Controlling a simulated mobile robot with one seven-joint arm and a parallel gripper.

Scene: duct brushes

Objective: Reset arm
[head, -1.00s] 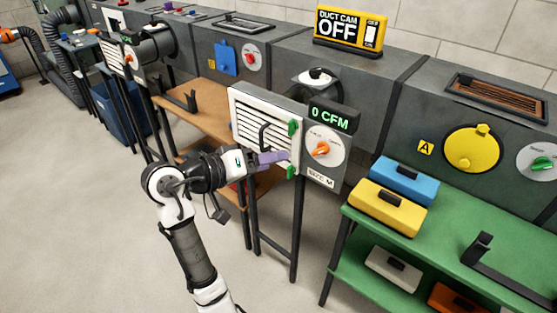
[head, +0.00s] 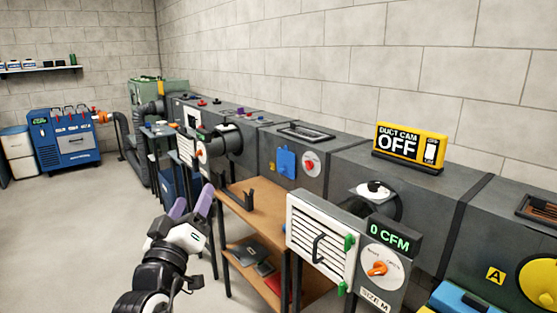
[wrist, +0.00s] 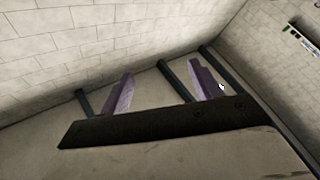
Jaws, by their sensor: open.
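My gripper (head: 191,209) is in the lower left of the head view, with its two purple fingers pointing up and apart. It is open and empty, in front of the wooden bench and clear of the white vent panel. In the wrist view the two purple fingers (wrist: 161,90) stand apart with nothing between them. My arm is bent low, and its lower links run out of the bottom of the head view.
A white louvred panel (head: 302,226) with a 0 CFM display (head: 389,237) stands at right. A wooden bench (head: 240,208) holds a black bracket. A yellow DUCT CAM sign (head: 408,148) reads OFF. The floor (head: 70,230) at left is clear.

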